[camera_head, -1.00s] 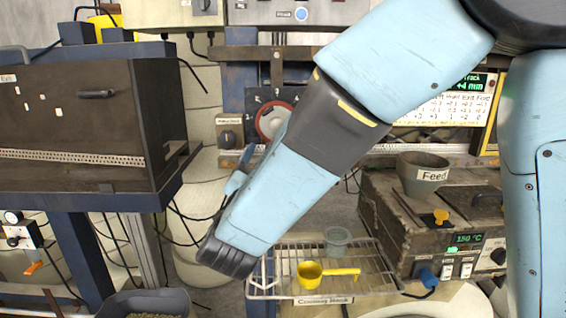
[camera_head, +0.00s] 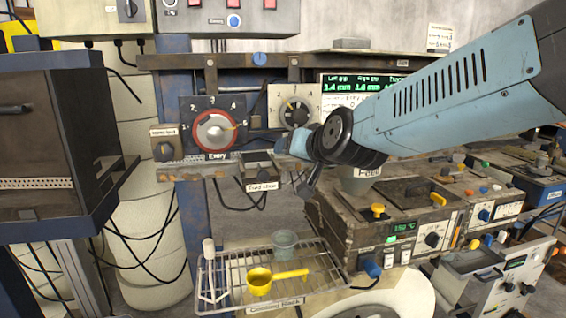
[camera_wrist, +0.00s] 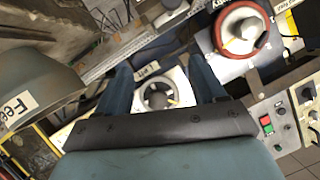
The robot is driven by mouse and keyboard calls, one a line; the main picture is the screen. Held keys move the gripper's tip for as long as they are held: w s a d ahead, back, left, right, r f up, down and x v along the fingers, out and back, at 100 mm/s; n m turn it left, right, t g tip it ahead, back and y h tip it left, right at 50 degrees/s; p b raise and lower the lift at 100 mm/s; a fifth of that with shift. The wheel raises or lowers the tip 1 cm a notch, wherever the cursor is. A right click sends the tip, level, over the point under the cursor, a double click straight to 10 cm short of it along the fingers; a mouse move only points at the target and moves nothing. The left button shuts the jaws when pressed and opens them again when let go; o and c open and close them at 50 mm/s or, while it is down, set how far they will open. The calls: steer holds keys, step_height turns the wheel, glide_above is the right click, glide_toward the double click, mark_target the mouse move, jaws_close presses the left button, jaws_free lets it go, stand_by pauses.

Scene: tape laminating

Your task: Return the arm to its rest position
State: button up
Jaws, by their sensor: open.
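My gripper (camera_wrist: 162,82) is open and empty in the wrist view, its two blue fingers spread apart. A small black dial on a white plate (camera_wrist: 178,99) shows beyond the gap between them. In the head view my arm reaches in from the upper right, and my gripper (camera_head: 303,163) is at its left end, in front of the machine and above the rack. Its fingers are partly hidden there by the dark wrist joint.
The feed cup (camera_wrist: 35,95) is close at left in the wrist view. The red-ringed Entry dial (camera_head: 215,131) is left of my gripper. A brown heater box (camera_head: 345,240) is at lower right.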

steer(key=s+d+f+g+h, duration=0.2)
steer(key=s+d+g, duration=0.1)
steer(key=s+d, duration=0.6)
steer(key=s+d+f+g+h, duration=0.3)
steer(key=s+d+g, duration=0.1)
steer(key=s+d, duration=0.5)
steer(key=shift+d+f, duration=0.3)
steer(key=shift+d, duration=0.95)
